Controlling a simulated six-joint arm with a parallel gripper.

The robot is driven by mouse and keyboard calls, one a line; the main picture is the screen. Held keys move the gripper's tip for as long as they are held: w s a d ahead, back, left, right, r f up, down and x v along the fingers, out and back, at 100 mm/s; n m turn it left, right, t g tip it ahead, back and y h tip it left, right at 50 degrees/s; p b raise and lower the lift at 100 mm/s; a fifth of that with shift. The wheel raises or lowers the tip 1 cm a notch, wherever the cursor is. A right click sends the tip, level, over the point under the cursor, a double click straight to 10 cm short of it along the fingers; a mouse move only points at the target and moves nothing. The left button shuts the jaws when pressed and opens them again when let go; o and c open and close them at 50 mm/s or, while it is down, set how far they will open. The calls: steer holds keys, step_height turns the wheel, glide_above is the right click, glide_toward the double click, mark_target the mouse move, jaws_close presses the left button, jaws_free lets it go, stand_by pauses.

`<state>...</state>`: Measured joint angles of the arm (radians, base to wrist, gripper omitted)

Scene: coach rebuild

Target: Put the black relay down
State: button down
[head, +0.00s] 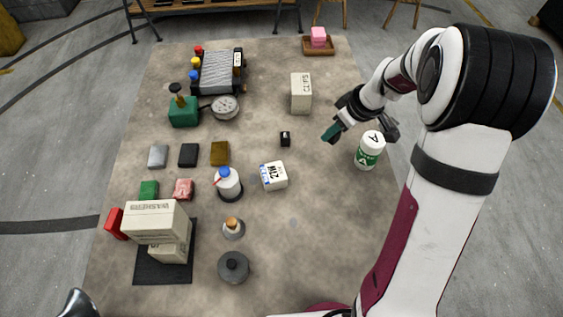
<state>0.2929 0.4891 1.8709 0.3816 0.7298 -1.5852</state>
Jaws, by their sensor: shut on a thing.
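My gripper (343,120) is at the right of the table, beside the white bottle. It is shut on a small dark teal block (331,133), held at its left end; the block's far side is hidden. I cannot tell whether the block is clear of the table. A flat black block (188,155) lies at the left between a grey block (158,156) and a brown block (220,153). A small black piece with a pale mark (285,139) stands left of my gripper. I cannot tell which black thing is the relay.
A white bottle with a green band (368,157) stands close to my gripper. A tall beige box (301,93) stands behind, and a white labelled box (273,176) in front to the left. Stacked boxes (156,221) fill the front left. The front right table is clear.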

steer(key=s+a+r+n+g+y, duration=0.2)
steer(key=s+a+r+n+g, duration=0.15)
steer(key=s+n, duration=0.5)
steer(key=n, duration=0.2)
glide_above(267, 172)
steer(key=d, duration=0.2)
step_height(267, 172, down, 6)
steer(key=shift+a+f, duration=0.15)
steer(key=shift+f, duration=0.05)
step_height(267, 172, down, 3)
steer(key=shift+a+f, duration=0.1)
steer(key=shift+f, duration=0.35)
steer(key=c, duration=0.6)
jaws_free()
steer(key=shift+f, duration=0.15)
